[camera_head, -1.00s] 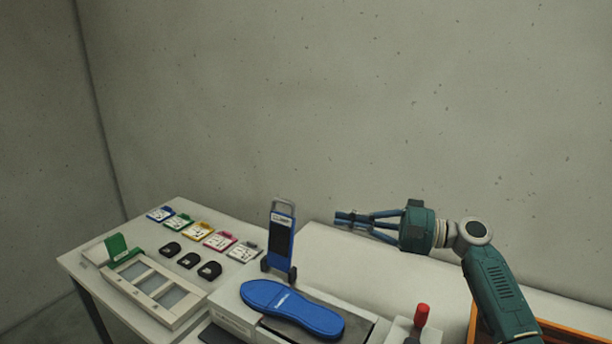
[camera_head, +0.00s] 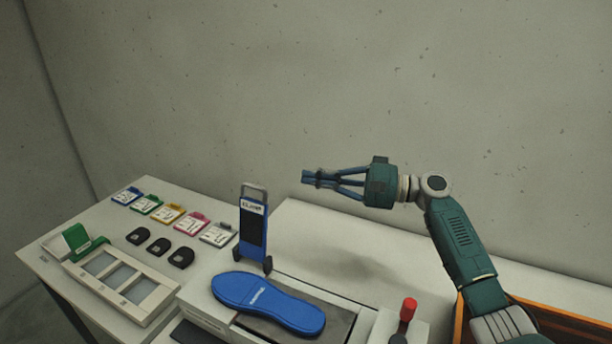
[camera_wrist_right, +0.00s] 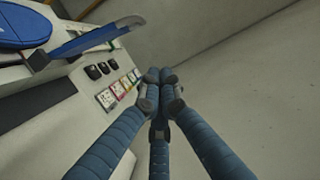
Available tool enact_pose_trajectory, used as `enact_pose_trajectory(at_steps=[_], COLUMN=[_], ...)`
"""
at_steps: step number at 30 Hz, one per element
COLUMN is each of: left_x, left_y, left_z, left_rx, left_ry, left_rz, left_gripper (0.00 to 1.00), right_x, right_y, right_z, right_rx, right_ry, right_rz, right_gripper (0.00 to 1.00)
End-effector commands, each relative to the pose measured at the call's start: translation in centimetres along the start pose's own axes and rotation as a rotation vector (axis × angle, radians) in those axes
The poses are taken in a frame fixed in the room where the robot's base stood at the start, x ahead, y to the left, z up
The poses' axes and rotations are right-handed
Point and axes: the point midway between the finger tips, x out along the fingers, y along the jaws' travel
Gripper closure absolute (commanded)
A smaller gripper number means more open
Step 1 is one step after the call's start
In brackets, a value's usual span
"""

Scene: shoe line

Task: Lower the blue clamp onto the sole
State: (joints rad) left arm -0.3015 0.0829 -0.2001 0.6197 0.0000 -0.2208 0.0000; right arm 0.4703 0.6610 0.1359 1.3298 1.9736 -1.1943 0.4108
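The blue clamp (camera_head: 253,229) stands upright on its hinge at the back of the press base, its grey handle (camera_head: 254,191) at the top. The blue sole (camera_head: 268,303) lies flat on the base in front of it. My right gripper (camera_head: 312,178) is in the air to the right of and above the clamp handle, apart from it, its fingers pointing left. In the right wrist view its fingertips (camera_wrist_right: 160,88) are together with nothing between them. That view also shows the raised clamp (camera_wrist_right: 95,38) and part of the sole (camera_wrist_right: 22,24) at upper left. My left gripper is not in view.
Several coloured cards (camera_head: 170,213) and black pieces (camera_head: 159,246) lie on the table to the left, by a framed tray (camera_head: 152,313) with a green part (camera_head: 76,238). A red-knobbed lever (camera_head: 408,309) and an orange crate (camera_head: 560,329) are at right.

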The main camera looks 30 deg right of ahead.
Motion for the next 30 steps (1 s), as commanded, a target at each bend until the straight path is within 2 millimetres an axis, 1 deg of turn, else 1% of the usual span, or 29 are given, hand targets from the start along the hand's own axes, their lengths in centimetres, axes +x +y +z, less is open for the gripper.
enact_pose_trajectory(at_steps=[1,4,9,11,12,15,19,23,30], left_x=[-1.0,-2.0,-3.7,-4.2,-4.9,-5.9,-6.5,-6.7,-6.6], left_y=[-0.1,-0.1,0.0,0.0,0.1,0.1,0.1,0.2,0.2], left_z=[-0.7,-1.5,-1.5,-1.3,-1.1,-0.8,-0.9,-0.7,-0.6], left_rx=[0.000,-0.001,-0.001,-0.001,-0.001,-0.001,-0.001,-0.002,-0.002], left_ry=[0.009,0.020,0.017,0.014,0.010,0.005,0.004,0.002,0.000], left_rz=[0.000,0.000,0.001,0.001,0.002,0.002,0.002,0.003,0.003], left_gripper=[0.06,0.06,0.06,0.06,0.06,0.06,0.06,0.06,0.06], right_x=[1.1,3.3,7.0,8.2,8.0,8.3,8.5,8.6,8.6], right_y=[-0.7,-0.8,-0.7,-0.7,-0.6,-0.5,-0.3,-0.2,-0.1], right_z=[0.1,0.1,0.1,0.1,1.0,2.4,3.4,3.8,3.9], right_rx=[0.001,0.001,0.001,0.001,0.001,0.000,-0.001,-0.002,-0.002], right_ry=[-0.002,-0.002,-0.003,-0.002,-0.003,-0.002,-0.001,0.000,0.000], right_rz=[-0.004,-0.003,-0.003,-0.003,0.002,0.001,0.001,-0.001,-0.001], right_gripper=[1.00,1.00,1.00,1.00,1.00,1.00,1.00,1.00,1.00])
